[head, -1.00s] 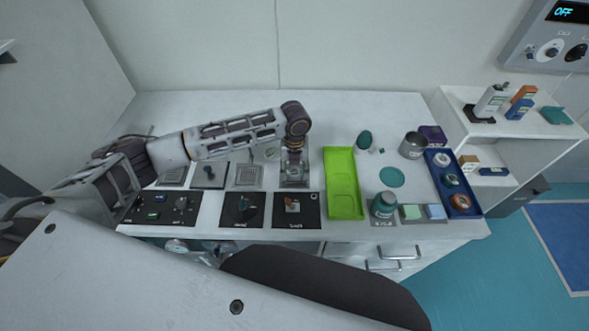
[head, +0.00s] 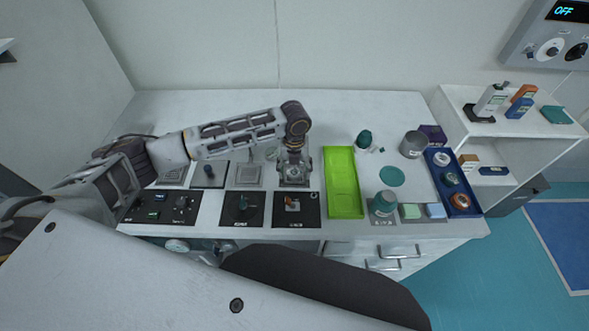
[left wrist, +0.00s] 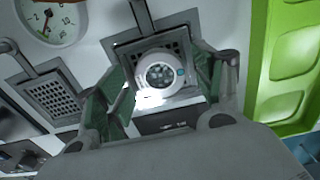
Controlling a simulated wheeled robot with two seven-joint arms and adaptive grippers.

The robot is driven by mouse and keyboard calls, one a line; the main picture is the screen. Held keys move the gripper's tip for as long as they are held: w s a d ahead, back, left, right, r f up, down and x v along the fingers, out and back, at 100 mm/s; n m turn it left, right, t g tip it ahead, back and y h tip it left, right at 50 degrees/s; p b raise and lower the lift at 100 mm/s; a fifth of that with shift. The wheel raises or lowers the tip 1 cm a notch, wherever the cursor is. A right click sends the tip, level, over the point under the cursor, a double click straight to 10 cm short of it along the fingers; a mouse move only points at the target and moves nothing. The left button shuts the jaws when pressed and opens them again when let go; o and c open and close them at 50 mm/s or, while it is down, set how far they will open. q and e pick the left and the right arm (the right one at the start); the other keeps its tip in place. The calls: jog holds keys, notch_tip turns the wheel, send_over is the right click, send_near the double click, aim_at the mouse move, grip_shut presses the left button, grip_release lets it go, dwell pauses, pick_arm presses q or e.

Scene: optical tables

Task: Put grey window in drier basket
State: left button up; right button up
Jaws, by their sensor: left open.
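The grey window (left wrist: 160,73) is a round disc with a grey rim in the left wrist view. It lies between the two fingers, over the perforated floor of a square metal basket (left wrist: 120,51). The rim hides where it rests. My left gripper (left wrist: 158,88) is open, with one green-padded finger on each side of the window and a visible gap to it. In the head view my left gripper (head: 294,170) points straight down over the basket (head: 294,184) and hides the window. My right gripper is not in view.
A second perforated basket (head: 247,173) stands to the left. A green tray (head: 343,205) stands close to the right. A dial (left wrist: 55,20) stands behind. Dark panels (head: 296,209) lie in front. A blue tray (head: 445,160) holds several round parts at the right.

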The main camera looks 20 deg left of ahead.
aim_at(294, 172)
pick_arm(q)
notch_tip(294, 172, up, 12)
jog(key=shift+b, duration=0.45)
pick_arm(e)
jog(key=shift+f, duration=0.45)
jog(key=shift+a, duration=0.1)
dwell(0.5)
